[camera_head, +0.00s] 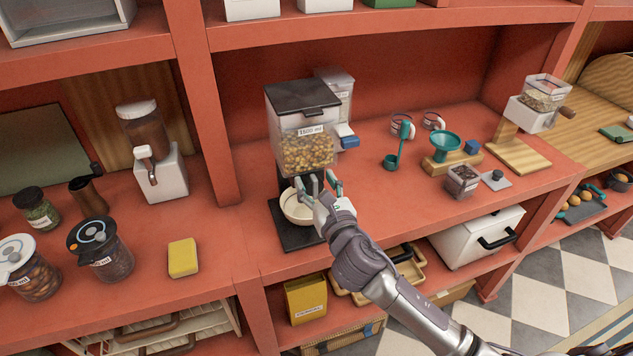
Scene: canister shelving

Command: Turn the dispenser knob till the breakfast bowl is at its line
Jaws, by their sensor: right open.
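The dispenser (304,129) stands on the red shelf, with a clear hopper of golden cereal, a black lid and a "1500 ml" label. The cream breakfast bowl (296,207) sits on its black base under the outlet. My right gripper (318,183) is open at the front of the dispenser, just below the hopper and above the bowl's right side. The knob is hidden behind the gripper, and I cannot tell whether the fingers touch it. The bowl's line and its fill level are too small and partly covered to read. My left gripper is not in view.
A yellow sponge-like block (183,257) and several jars stand to the left. To the right are a teal funnel on a wooden stand (442,147), a small clear container (462,181) and measuring cups. The shelf left of the dispenser's base is clear.

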